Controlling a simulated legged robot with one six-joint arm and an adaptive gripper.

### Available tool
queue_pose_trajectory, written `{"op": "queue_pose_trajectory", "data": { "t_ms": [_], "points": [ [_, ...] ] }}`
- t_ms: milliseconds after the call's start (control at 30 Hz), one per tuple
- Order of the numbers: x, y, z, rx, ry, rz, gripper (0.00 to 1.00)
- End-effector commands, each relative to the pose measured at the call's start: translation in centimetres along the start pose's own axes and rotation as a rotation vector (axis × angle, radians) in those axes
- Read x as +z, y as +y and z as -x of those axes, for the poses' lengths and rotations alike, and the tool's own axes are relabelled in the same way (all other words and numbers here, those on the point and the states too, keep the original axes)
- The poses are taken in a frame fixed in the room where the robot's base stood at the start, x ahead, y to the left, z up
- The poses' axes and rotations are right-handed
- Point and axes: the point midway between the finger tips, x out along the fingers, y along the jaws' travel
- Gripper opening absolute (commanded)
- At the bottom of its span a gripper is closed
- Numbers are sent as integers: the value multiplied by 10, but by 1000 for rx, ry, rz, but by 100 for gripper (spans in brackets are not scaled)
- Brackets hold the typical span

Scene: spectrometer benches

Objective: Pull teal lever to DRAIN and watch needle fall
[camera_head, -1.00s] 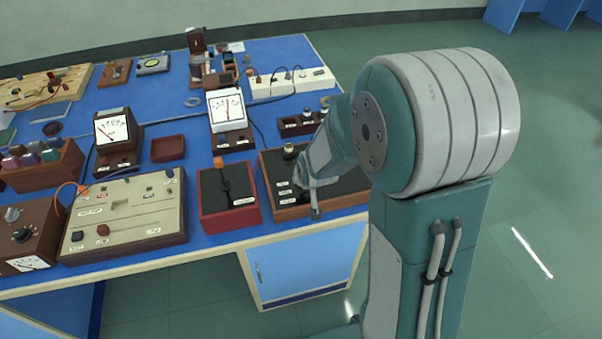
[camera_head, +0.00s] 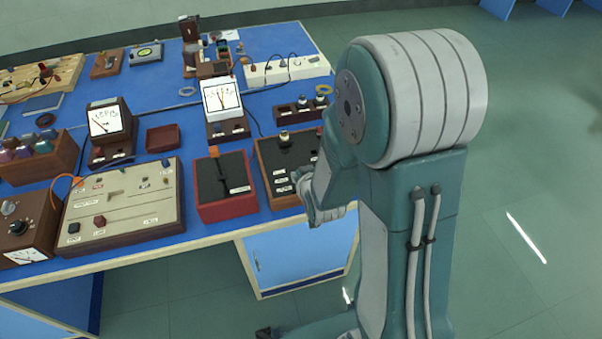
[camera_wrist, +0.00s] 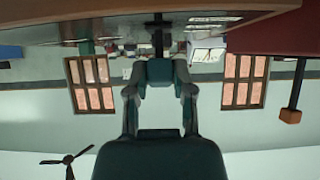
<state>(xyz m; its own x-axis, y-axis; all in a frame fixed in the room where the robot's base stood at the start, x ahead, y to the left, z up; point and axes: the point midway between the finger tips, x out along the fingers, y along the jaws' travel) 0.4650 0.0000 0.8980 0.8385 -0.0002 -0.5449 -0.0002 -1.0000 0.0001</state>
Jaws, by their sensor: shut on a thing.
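In the wrist view, which looks upside down, my gripper (camera_wrist: 160,82) is shut on the teal lever's handle (camera_wrist: 160,71). The lever's dark stem (camera_wrist: 158,38) runs from the handle to the wooden-edged box (camera_wrist: 100,15). In the head view my gripper (camera_head: 306,184) is at the front right of this box (camera_head: 262,170), with a black top and small white labels. The lever is hidden there by my arm. A white meter (camera_head: 221,96) behind the boxes has its needle near the middle of its scale; its exact reading is too small to tell.
Just left stands a red box (camera_head: 243,206) with an orange-knobbed lever (camera_head: 213,151), which also shows in the wrist view (camera_wrist: 290,115). A beige control panel (camera_head: 135,205) and a second meter (camera_head: 105,119) are farther left. Open floor (camera_head: 540,160) lies right of the bench.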

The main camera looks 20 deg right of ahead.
Motion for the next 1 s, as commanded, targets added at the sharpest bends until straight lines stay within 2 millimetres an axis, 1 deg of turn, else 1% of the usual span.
{"op": "queue_pose_trajectory", "data": {
  "t_ms": [33, 267, 300, 367, 400, 767, 867, 1000],
  "points": [
    [5, 0, 1, -1, -14, 1, 0],
    [6, 0, 1, -1, -16, 1, 0],
    [6, 0, 1, -1, -16, 1, 36],
    [5, 0, 1, -1, -15, 1, 62],
    [5, 0, 1, -1, -13, 1, 66],
    [1, 0, 1, 0, -4, 0, 66],
    [-4, 0, 4, 0, -2, 0, 66],
    [-19, 0, 13, 0, 1, 0, 66]
  ]
}}
